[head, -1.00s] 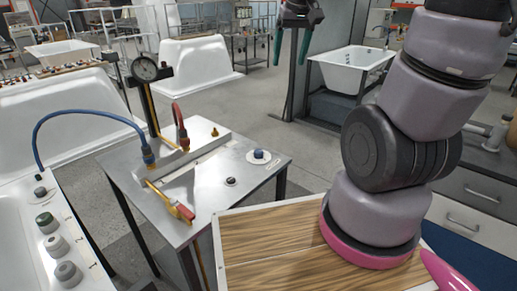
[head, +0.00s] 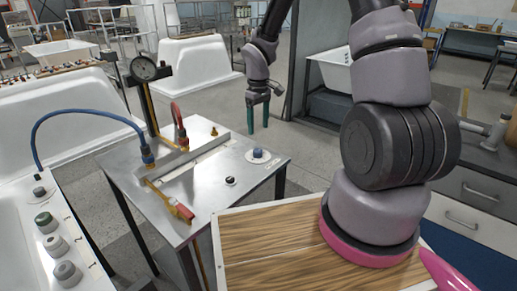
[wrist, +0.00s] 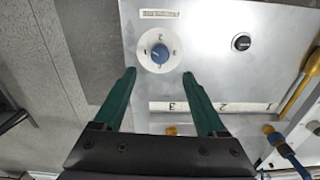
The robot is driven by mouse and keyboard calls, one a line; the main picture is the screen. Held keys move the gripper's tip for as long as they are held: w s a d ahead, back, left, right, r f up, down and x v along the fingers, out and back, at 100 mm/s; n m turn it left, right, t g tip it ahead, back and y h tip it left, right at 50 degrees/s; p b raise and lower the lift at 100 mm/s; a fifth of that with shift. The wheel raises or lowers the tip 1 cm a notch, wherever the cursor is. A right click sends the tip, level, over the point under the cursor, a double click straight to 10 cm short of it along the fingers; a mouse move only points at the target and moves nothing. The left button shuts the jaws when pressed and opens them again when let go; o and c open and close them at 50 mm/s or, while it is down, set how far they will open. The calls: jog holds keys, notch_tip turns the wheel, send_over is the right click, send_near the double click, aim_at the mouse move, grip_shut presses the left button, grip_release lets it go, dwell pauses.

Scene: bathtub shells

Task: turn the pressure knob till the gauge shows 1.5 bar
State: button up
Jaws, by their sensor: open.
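The blue pressure knob (head: 257,153) sits on a white round dial near the right corner of the metal table. In the wrist view the knob (wrist: 159,54) shows ahead of my fingertips, with numbers around it. The gauge (head: 144,69) stands on a post at the back of the table; its reading is too small to tell. My gripper (head: 258,113) has green fingers, points down and is above and behind the knob, apart from it. In the wrist view my gripper (wrist: 158,75) is open and empty, its fingers wide apart.
A black button (head: 231,181) lies left of the knob. A wooden board (head: 270,245) is in front. The space around the knob is clear.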

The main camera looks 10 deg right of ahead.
aim_at(258, 150)
notch_tip(258, 150, down, 10)
dwell(0.4)
